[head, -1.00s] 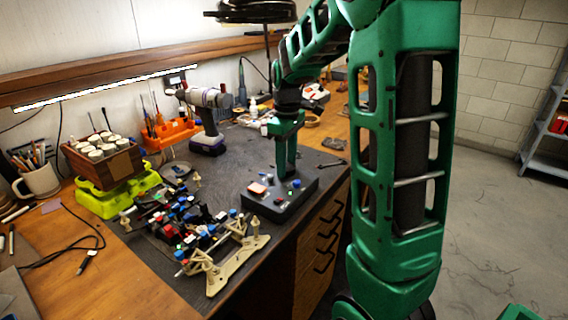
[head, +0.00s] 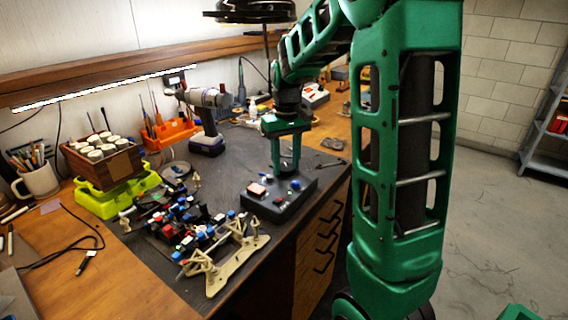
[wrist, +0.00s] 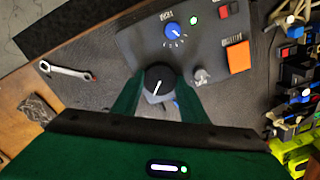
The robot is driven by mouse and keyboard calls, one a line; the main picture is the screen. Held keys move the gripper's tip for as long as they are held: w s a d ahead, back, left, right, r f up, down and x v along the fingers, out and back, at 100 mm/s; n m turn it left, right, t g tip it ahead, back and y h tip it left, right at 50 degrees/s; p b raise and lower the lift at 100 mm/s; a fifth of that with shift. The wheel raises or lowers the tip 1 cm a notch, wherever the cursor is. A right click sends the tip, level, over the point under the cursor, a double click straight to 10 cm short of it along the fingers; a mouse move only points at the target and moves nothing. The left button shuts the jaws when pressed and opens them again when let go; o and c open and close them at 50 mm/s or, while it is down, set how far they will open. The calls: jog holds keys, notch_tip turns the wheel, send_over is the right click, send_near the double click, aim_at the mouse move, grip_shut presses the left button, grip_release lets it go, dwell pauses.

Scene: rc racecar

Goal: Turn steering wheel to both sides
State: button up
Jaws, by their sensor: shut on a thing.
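A dark grey control box (head: 283,207) lies on the black mat, with a black round knob (wrist: 160,78) carrying a white pointer line. My gripper (wrist: 158,90) points down at the box, with its two green fingers closed on either side of the black knob. The knob's white line leans slightly right of straight up in the wrist view. In the head view my gripper (head: 286,176) hides the knob. The RC racecar (head: 185,222), with red, blue and black parts, stands on a beige stand (head: 236,268) left of the box.
The box also carries a blue dial (wrist: 173,31), a lit green light (wrist: 194,20), a silver toggle (wrist: 202,75) and an orange button (wrist: 239,58). A wrench (wrist: 68,71) lies beside the box. A drill (head: 207,120) stands behind.

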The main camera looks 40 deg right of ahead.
aim_at(286, 166)
dwell(0.4)
jog(key=o, duration=1)
jog(key=shift+o, duration=0.2)
notch_tip(286, 166, up, 11)
jog(key=shift+f, duration=0.15)
